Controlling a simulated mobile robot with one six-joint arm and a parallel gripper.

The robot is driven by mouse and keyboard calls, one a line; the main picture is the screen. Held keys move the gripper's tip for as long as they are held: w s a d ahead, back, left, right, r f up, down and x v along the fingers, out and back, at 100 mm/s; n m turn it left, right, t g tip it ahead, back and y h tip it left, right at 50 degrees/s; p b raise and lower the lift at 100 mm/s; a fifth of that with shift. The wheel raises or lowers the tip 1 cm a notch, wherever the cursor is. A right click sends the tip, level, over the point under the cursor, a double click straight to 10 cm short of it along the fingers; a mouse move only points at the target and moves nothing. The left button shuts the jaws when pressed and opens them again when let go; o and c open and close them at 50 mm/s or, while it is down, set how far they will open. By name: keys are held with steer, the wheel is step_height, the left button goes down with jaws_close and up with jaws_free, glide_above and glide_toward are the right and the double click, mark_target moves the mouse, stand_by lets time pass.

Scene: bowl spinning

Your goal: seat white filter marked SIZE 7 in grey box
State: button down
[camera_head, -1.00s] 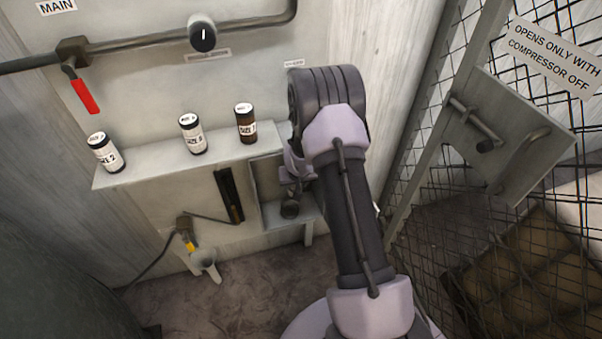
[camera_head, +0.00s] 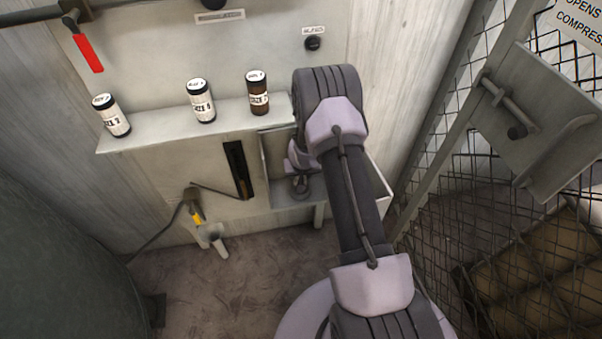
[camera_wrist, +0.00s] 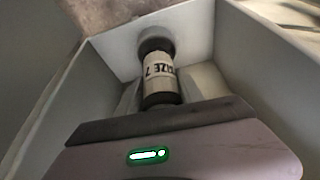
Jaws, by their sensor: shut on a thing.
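The white filter marked SIZE 7 (camera_wrist: 160,75) has dark ends and lies inside the grey box (camera_wrist: 227,50) in the wrist view. My gripper (camera_wrist: 158,98) is shut on its near end. The filter's far end meets a dark round fitting (camera_wrist: 156,42) at the box's far wall; I cannot tell if it is fully seated. In the head view my gripper (camera_head: 300,180) is inside the grey box (camera_head: 382,178), partly hidden by my arm. The filter cannot be made out there.
On the shelf (camera_head: 155,138) stand two white filters, a left one (camera_head: 112,117) and a middle one (camera_head: 201,103), and a brown one (camera_head: 258,95). A mesh gate (camera_head: 455,200) stands right. A yellow-handled valve (camera_head: 194,212) is low left. Floor in front is clear.

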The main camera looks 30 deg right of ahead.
step_height(320, 180, down, 2)
steer(key=shift+a+b, duration=0.1)
steer(key=shift+b, duration=0.4)
steer(key=shift+f, duration=0.1)
steer(key=shift+s+f+b, duration=0.1)
steer(key=shift+f+b, duration=0.2)
steer(key=shift+b, duration=0.2)
steer(key=shift+f, duration=0.1)
steer(key=c, duration=0.7)
jaws_free()
